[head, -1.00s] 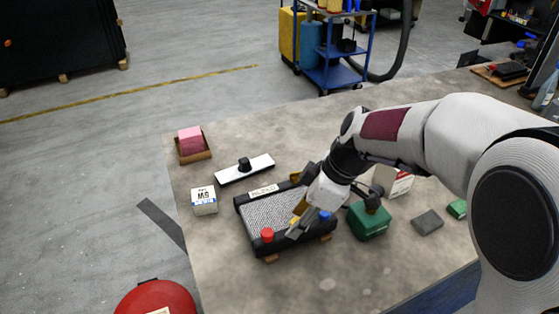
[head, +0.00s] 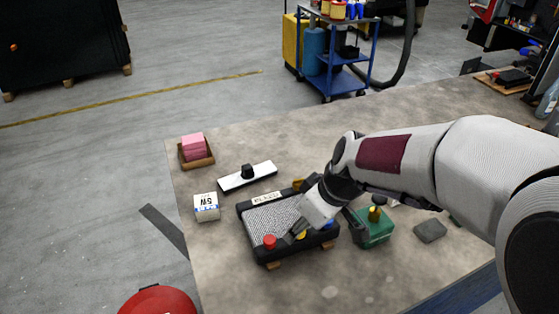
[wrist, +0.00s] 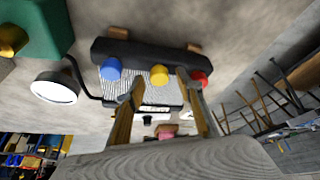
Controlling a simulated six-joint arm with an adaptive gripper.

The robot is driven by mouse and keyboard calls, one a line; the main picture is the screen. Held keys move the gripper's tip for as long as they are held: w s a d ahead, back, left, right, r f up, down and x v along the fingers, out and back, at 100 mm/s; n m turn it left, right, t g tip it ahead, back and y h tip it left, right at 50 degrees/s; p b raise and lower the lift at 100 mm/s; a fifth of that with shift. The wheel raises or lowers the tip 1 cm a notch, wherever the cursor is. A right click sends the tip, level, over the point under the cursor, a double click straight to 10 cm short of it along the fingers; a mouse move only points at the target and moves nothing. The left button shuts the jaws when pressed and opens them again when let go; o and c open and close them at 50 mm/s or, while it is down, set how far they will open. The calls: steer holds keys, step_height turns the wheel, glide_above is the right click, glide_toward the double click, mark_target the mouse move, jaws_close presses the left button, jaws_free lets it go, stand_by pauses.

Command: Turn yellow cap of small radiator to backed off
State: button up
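The small radiator (head: 272,216) lies on the bench, a black-framed block with a grey mesh core. Its near edge carries a red cap (head: 269,241), the yellow cap (head: 301,235) and a blue cap (head: 328,225). In the wrist view, the yellow cap (wrist: 159,75) sits between the blue cap (wrist: 111,69) and the red cap (wrist: 199,78). My gripper (wrist: 159,84) is open, one finger on each side of the yellow cap, with gaps visible; I cannot tell any contact. In the head view, my gripper (head: 296,229) partly hides the yellow cap and the radiator's right part.
A white box (head: 206,207), a white bar with a black knob (head: 247,177) and a tray of pink blocks (head: 194,150) are left and behind. The bench front is clear.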

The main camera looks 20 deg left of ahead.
steer(key=shift+m+t+h, duration=0.5)
steer(key=shift+m+t, duration=0.2)
steer(key=shift+m, duration=1.2)
steer(key=shift+s+a+m+t+h, duration=0.1)
steer(key=shift+m+t+h, duration=0.35)
steer(key=shift+m, duration=1.35)
steer(key=shift+n+t+y, duration=0.4)
steer(key=shift+t+y, duration=0.05)
steer(key=shift+y, duration=0.2)
steer(key=r, duration=0.5)
steer(key=a+r, duration=0.1)
steer(key=r, duration=0.2)
steer(key=shift+s+r, duration=0.3)
steer(key=shift+s, duration=0.05)
steer(key=w+a+r+m+t+y, duration=0.2)
steer(key=w+a+r+t+y, duration=0.1)
steer(key=w+a+r+t, duration=0.1)
steer(key=shift+w+a+t+y, duration=0.3)
steer(key=shift+a+t, duration=0.3)
steer(key=shift+a, duration=0.25)
steer(key=shift+w+d+r, duration=0.15)
